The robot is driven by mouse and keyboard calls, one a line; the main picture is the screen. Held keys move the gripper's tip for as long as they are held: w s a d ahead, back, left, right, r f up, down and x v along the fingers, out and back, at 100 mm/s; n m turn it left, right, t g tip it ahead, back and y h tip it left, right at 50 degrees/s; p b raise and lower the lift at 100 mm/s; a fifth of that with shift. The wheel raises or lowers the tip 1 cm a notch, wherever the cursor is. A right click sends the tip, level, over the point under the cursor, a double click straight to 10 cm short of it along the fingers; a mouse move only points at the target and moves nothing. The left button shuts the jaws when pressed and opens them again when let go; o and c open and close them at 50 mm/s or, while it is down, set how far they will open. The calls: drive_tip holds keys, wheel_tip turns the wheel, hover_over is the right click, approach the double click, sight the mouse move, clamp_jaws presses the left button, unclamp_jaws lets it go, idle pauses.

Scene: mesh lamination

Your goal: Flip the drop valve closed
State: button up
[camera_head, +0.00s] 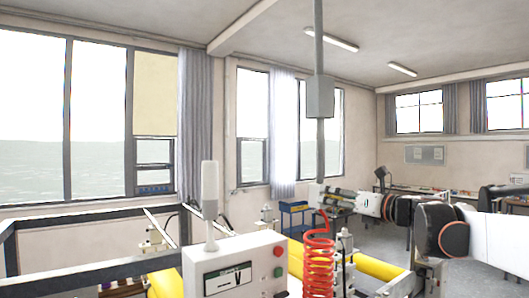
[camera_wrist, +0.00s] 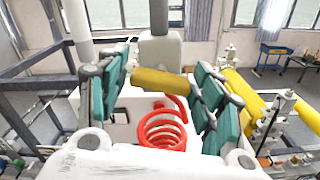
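The drop line is a grey pipe (camera_head: 319,150) hanging from the ceiling, with a grey box on it. A yellow bar (camera_wrist: 162,82), which looks like the drop valve's lever, lies crosswise in the wrist view, below a grey-white body (camera_wrist: 160,48). A red coiled hose (camera_head: 319,262) hangs under it; it also shows in the wrist view (camera_wrist: 162,131). My gripper (camera_head: 318,194) is at the foot of the pipe. In the wrist view its teal-padded fingers (camera_wrist: 163,88) are apart, on either side of the yellow bar. I cannot tell whether they touch it.
A white control box (camera_head: 238,268) with red and green buttons and a pale signal tower (camera_head: 210,195) stands at the lower left. Yellow rollers (camera_head: 375,267) and a dark machine frame (camera_head: 90,270) lie below. A blue cart (camera_head: 294,215) stands behind.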

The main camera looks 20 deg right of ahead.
drive_tip(key=shift+w, duration=0.1)
drive_tip(key=c, duration=0.5)
drive_tip(key=shift+n+b, duration=0.4)
drive_tip(key=shift+n, duration=1.2)
drive_tip(key=o, duration=1.1)
